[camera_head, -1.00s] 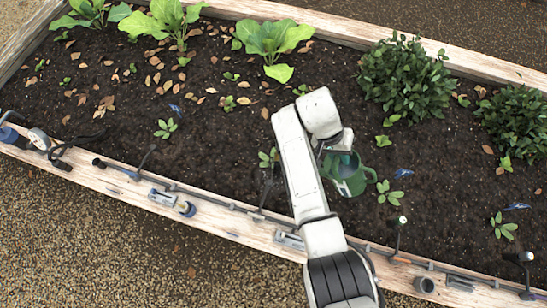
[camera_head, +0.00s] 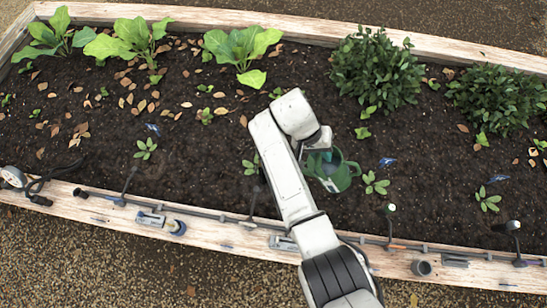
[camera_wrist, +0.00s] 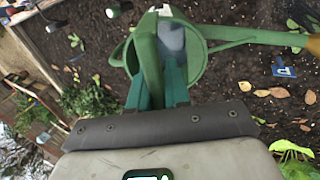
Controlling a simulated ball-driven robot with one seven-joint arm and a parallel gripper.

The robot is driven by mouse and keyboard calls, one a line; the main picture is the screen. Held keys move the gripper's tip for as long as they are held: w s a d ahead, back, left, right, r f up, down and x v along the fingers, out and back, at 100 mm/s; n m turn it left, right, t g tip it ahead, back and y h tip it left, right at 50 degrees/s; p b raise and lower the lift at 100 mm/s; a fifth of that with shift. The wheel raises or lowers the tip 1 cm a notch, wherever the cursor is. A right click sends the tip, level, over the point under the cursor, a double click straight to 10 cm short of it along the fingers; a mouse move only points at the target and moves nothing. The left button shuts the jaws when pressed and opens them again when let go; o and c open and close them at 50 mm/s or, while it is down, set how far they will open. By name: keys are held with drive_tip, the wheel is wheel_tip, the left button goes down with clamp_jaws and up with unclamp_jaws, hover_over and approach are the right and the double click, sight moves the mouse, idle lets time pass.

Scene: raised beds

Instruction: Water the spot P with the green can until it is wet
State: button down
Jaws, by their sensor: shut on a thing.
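My gripper (camera_wrist: 160,82) is shut on the handle of the green can (camera_wrist: 198,62), which also shows in the head view (camera_head: 343,174) beside my wrist, above the soil. In the wrist view I look into the can's open top, and a grey-blue patch shows inside. Its spout points right and ends in a yellowish tip at the edge. A blue marker lettered P (camera_wrist: 284,70) stands in the soil below and right of the spout. A blue marker in the head view (camera_head: 153,128) seems to be the same one; its letter is unreadable there. No water stream is visible.
Other blue markers (camera_head: 387,161) and small seedlings (camera_head: 375,184) dot the bed. Leafy plants (camera_head: 243,48) line the far left side, and bushes (camera_head: 378,68) stand at the far right. The near wooden edge (camera_head: 120,214) carries pipes and fittings. Dry leaves litter the soil.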

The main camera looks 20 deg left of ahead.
drive_tip(key=shift+a, duration=0.15)
drive_tip(key=shift+s+a+f+h+b, duration=0.1)
drive_tip(key=shift+a+f+h+b, duration=0.15)
drive_tip(key=shift+a+h+b, duration=0.55)
drive_tip(key=shift+d+b, duration=0.2)
drive_tip(key=shift+b, duration=0.1)
drive_tip(key=shift+r, duration=0.15)
idle(2.5)
